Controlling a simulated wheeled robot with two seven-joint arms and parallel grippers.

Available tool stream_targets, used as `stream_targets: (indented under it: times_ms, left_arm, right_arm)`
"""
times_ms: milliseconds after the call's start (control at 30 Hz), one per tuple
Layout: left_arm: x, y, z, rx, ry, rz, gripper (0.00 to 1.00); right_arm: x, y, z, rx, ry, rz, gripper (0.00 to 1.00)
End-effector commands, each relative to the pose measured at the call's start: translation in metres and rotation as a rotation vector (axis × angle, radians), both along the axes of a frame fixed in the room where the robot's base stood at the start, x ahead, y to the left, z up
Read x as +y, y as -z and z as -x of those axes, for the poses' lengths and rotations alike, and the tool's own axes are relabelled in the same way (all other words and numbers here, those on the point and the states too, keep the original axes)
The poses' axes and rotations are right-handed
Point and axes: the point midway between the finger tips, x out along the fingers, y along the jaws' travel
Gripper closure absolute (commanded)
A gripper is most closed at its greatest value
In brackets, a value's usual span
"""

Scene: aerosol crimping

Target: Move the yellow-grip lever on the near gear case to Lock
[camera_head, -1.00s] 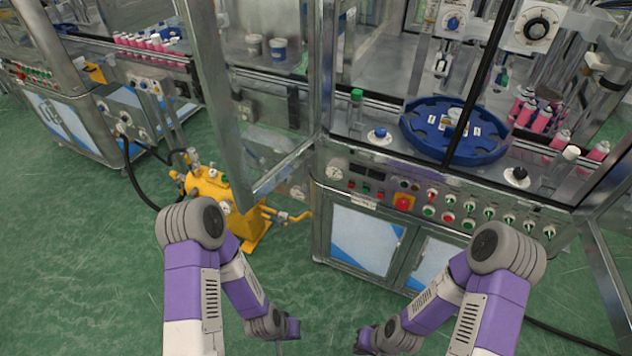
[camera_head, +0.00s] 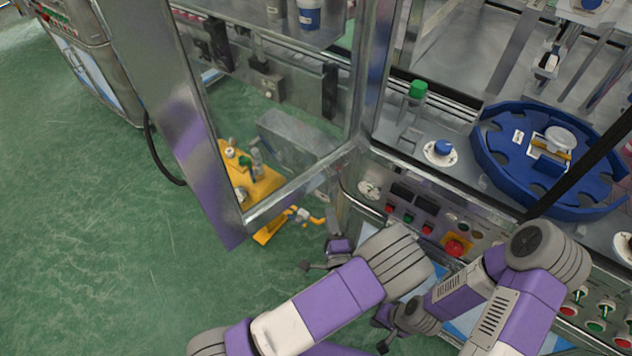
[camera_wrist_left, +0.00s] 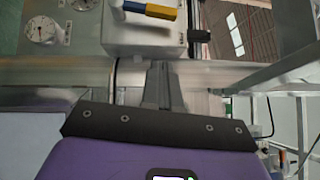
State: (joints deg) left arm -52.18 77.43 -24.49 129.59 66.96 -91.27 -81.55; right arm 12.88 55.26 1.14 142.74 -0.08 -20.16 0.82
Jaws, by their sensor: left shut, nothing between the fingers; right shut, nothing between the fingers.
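In the left wrist view a pale grey case (camera_wrist_left: 145,40) stands at the top, with a blue and yellow bar (camera_wrist_left: 162,12) on it, cut by the top edge; I take the bar's yellow part for the lever's grip. Its setting cannot be read. My left gripper (camera_head: 306,267) is shut and empty, beside the machine's front; in the left wrist view its fingers (camera_wrist_left: 158,72) point toward the case and show no clear contact. My right gripper (camera_head: 383,347) is shut and empty, low before the cabinet. In the head view I cannot pick out the lever for certain.
A metal-framed glass door (camera_head: 190,140) stands left of my left gripper. A yellow unit (camera_head: 262,185) is behind it. The button panel (camera_head: 415,215) and blue star wheel (camera_head: 490,150) are to the right. Green floor (camera_head: 80,240) is free at left.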

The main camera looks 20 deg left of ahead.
Motion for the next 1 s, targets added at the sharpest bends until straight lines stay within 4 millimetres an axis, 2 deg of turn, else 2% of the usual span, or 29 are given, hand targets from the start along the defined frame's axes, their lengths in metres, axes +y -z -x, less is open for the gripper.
stream_targets:
  times_ms: [400, 500, 700, 1000]
  left_arm:
    - [0.040, -0.007, -0.078, -0.001, -0.005, 0.005, 1.00]
    - [0.055, -0.009, -0.081, 0.002, -0.005, 0.004, 1.00]
    - [0.070, -0.012, -0.087, 0.002, -0.002, 0.005, 1.00]
    - [0.072, -0.012, -0.087, 0.003, -0.001, 0.006, 1.00]
  right_arm:
    - [0.000, 0.016, 0.000, -0.001, 0.000, 0.000, 1.00]
    - [0.000, 0.019, 0.000, -0.001, 0.000, 0.000, 1.00]
    - [0.000, 0.022, 0.000, -0.001, 0.000, 0.000, 1.00]
    - [0.000, 0.022, 0.000, -0.001, 0.000, 0.000, 1.00]
